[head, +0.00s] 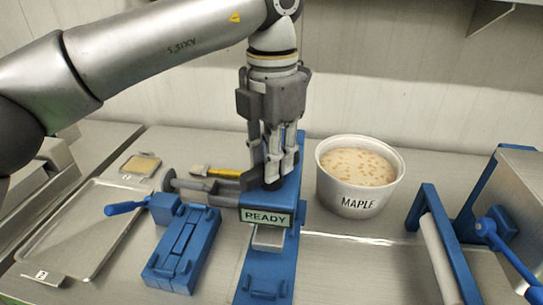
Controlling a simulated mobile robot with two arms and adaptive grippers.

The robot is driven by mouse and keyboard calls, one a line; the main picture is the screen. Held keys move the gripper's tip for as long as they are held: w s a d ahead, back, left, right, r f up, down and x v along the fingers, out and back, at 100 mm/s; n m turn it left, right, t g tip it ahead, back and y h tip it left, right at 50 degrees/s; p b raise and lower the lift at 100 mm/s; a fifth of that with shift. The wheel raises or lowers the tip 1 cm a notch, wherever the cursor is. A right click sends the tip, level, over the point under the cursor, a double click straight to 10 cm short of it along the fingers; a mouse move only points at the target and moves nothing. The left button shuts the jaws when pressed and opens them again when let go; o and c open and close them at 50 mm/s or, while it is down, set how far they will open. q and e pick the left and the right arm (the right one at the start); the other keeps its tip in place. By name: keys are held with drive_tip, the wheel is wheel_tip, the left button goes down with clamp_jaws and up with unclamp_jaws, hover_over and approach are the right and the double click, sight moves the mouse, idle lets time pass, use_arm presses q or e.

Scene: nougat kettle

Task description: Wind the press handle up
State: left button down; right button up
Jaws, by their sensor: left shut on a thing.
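The blue press (268,275) stands in the middle of the steel table, with a lit READY sign (266,217) on its front. My left gripper (274,180) points straight down over the top of the press. Its fingers are shut on the dark grey press handle (271,184), which they mostly cover. My right gripper is not in view.
A white tub marked MAPLE (361,178) stands close right of the press. A blue mould (182,248) with a blue lever (126,207) lies left. A steel tray (80,232) is further left. A blue roller frame (440,245) and crank (505,250) stand at right.

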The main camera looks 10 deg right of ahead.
use_arm(q)
drive_tip(key=shift+r, duration=0.1)
drive_tip(key=c, duration=1.3)
unclamp_jaws()
wheel_tip(320, 180, up, 12)
drive_tip(key=shift+f, duration=0.1)
